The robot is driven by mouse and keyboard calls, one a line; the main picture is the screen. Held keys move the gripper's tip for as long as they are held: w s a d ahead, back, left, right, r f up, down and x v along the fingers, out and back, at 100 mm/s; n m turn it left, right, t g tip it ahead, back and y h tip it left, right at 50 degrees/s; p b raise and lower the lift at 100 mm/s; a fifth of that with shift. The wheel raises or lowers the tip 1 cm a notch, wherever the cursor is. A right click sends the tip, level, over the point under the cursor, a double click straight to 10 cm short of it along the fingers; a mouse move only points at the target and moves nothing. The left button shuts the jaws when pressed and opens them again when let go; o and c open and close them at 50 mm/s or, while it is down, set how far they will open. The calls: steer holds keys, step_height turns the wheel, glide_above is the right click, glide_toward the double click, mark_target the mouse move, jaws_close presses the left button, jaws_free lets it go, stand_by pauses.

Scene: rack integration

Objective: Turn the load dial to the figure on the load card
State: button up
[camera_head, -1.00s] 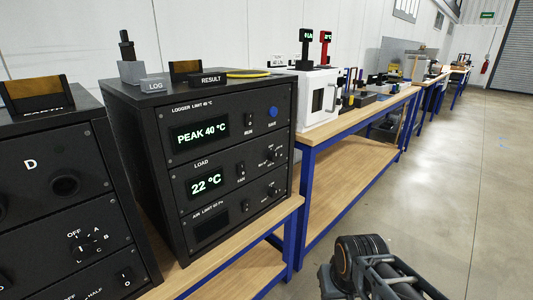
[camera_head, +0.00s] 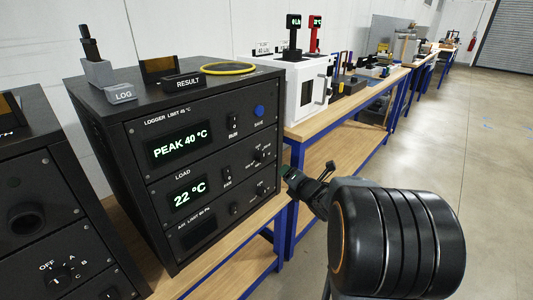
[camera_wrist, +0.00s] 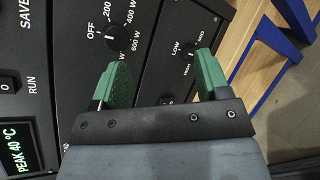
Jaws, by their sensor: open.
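The load dial (camera_head: 258,155) is a black knob on the LOAD panel of the black cabinet. In the wrist view the load dial (camera_wrist: 113,38) has marks OFF, 200, 400 W, 600 W and 800 W around it; I cannot tell where its pointer stands. My gripper (camera_head: 290,178) is at the cabinet's right front edge. In the wrist view my gripper (camera_wrist: 163,75) has its green fingers apart and empty, with the load dial beyond the left finger. I cannot make out a load card with a readable figure.
The lower dial (camera_wrist: 194,50), marked LOW, MID and HIGH, is partly behind the right finger. The load display (camera_head: 188,193) reads 22 °C and the logger display (camera_head: 180,147) PEAK 40 °C. A white box (camera_head: 305,90) stands behind. The floor (camera_head: 480,140) at right is clear.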

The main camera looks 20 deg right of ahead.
mark_target(264, 158)
steer(key=w+a+n+y+p, duration=0.1)
steer(key=w+n+y, duration=0.1)
steer(key=w+n, duration=0.1)
steer(key=w+a+r+n+t+y+p, duration=0.1)
steer(key=w+a+n+y, duration=0.1)
steer(key=w+n, duration=0.2)
steer(key=w+a+n+t+y, duration=0.1)
steer(key=w+n+y, duration=0.2)
steer(key=n, duration=0.2)
steer(key=shift+w+a+r+n+p, duration=0.2)
steer(key=shift+w+r+n+p, duration=0.1)
steer(key=shift+r+n+p, duration=0.1)
steer(key=shift+c, duration=0.4)
steer(key=c, duration=0.8)
steer(key=shift+c, duration=0.2)
steer(key=shift+m+b, duration=0.3)
